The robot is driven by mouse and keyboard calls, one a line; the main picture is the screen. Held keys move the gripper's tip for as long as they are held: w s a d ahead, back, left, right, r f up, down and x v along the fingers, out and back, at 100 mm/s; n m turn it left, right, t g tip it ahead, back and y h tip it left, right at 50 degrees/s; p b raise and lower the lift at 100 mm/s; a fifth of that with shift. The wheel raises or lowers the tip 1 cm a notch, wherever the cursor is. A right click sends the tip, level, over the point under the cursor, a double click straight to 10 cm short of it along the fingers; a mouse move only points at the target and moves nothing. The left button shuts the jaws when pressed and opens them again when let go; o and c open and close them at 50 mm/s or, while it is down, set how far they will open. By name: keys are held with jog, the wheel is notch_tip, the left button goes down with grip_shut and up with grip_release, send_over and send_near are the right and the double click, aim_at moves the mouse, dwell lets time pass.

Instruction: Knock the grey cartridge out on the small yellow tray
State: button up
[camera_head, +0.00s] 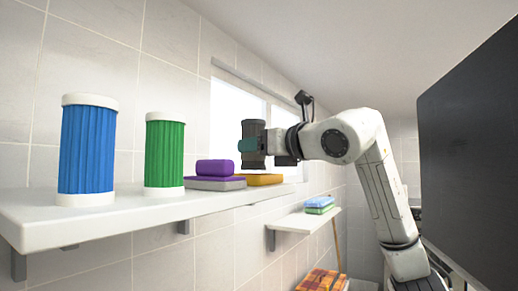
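My gripper (252,146) is at the end of my arm above the far part of the upper shelf. Its teal finger is closed across the grey cartridge (254,128), a dark upright cylinder. The finger hides part of the cartridge's middle. The small yellow tray (265,180) lies on the shelf below the cartridge, partly hidden by purple and grey items in front. The cartridge's lower end appears slightly above the tray, but I cannot tell the exact gap.
A blue pleated cartridge (87,150) and a green one (164,154) stand on the white shelf (110,218). A purple block (215,168) sits on a grey-and-purple tray (214,184). Folded cloths (320,205) lie on a lower shelf (301,222). A dark panel (470,140) stands at right.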

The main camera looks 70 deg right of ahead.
jog(key=shift+f+b, duration=1.25)
jog(key=shift+f, duration=0.05)
jog(key=shift+r+p, duration=0.95)
jog(key=shift+r, duration=0.4)
jog(key=shift+f, duration=0.1)
jog(key=shift+f+b, duration=1.3)
jog(key=shift+b, duration=0.05)
jog(key=shift+r+p, duration=0.95)
jog(key=shift+r, duration=0.45)
jog(key=shift+f, duration=0.15)
jog(key=shift+b, duration=0.3)
